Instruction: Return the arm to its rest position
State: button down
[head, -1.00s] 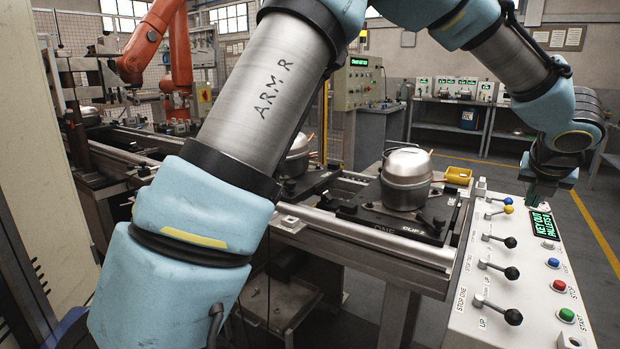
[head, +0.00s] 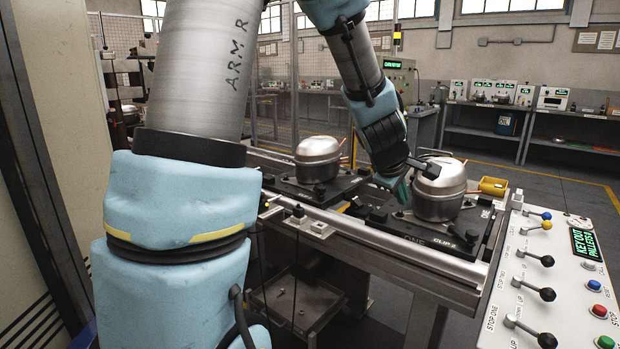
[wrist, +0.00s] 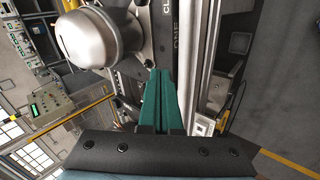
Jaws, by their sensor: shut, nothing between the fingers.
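My arm, blue and grey, reaches up and over from the left of the head view. In the wrist view my green fingers (wrist: 161,100) are together with nothing between them. The compressor (wrist: 88,35) shows at the upper left there, apart from the fingertips. It sits on a dark pallet (head: 465,238) on the conveyor.
A second compressor (head: 318,158) stands on a pallet farther back. The conveyor rail (head: 420,268) runs below my gripper. A control panel (head: 545,285) with levers and buttons is at the right. Open floor lies behind the panel.

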jog(key=s+a+f+m+g+y, duration=0.1)
jog(key=s+a+m, duration=0.2)
jog(key=a, duration=0.6)
jog(key=s+a+f+m+g+y, duration=0.2)
jog(key=s+a, duration=0.3)
jog(key=a, duration=0.4)
jog(key=s+a+f+m+g+y+p, duration=0.1)
jog(key=s+a+m, duration=0.3)
jog(key=a, duration=0.5)
jog(key=shift+s+a+f+m+g+y, duration=0.25)
jog(key=shift+s+f+y, duration=0.2)
jog(key=shift+f, duration=0.3)
jog(key=c, duration=1.5)
grip_release()
